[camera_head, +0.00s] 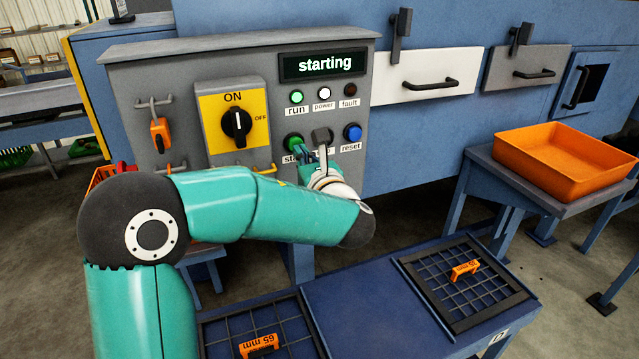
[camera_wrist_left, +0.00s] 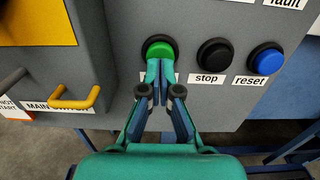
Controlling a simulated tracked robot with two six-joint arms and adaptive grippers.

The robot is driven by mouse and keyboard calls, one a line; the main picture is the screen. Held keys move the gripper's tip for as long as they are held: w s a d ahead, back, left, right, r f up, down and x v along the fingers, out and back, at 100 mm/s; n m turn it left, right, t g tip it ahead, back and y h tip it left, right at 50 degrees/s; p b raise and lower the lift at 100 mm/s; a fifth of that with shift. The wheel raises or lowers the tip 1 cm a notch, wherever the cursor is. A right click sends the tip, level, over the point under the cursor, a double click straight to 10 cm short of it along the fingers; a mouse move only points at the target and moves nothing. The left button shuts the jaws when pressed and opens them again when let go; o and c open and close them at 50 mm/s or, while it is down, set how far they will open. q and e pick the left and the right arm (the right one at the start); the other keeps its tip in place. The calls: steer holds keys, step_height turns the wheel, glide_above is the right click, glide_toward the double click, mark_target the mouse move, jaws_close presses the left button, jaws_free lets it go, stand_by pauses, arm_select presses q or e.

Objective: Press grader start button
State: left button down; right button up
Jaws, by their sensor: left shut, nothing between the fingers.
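The green start button (camera_wrist_left: 158,49) is on the grey control panel (camera_head: 180,75); its label is mostly hidden behind my gripper. My left gripper (camera_wrist_left: 153,70) is shut and empty, its fingertips at the lower edge of the green button; I cannot tell whether they touch it. In the head view the green button (camera_head: 293,138) shows just above my left gripper (camera_head: 303,153). The display (camera_head: 320,65) reads "starting", and the green run lamp (camera_head: 296,97) looks lit. My right gripper is not in view.
The black stop button (camera_wrist_left: 214,54) and blue reset button (camera_wrist_left: 265,60) sit close to the right. The rotary switch (camera_head: 237,124) points to ON. A yellow hook (camera_wrist_left: 80,98) juts out at left. An orange tray (camera_head: 535,165) stands on a stand at right.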

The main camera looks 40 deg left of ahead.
arm_select(q)
steer(key=b+v, duration=0.1)
steer(key=v, duration=1)
steer(key=shift+d+b, duration=0.3)
steer(key=shift+b, duration=0.05)
steer(key=shift+s+f, duration=0.1)
steer(key=s+d+f+n+g+h, duration=0.1)
steer(key=s+d+f+g+h, duration=0.15)
steer(key=f, duration=0.65)
steer(key=s+d+f+g+h+p, duration=0.15)
steer(key=f+h, duration=0.25)
steer(key=f, duration=0.6)
steer(key=s+d+f+n+g+h, duration=0.1)
steer(key=d+f+g+h, duration=0.15)
steer(key=f, duration=0.65)
steer(key=s+d+f+n+h, duration=0.3)
steer(key=d+f+n, duration=0.2)
steer(key=n, duration=0.3)
steer(key=s+d+f+n+h+p, duration=0.1)
steer(key=s+d+f+n+h, duration=0.3)
steer(key=f+n, duration=0.3)
steer(key=s+d+f+n+g+h+p, duration=0.1)
steer(key=s+d+f+n+h, duration=0.3)
steer(key=d+f+n, duration=0.3)
steer(key=shift+f+n, duration=0.4)
steer(key=shift+n, duration=0.4)
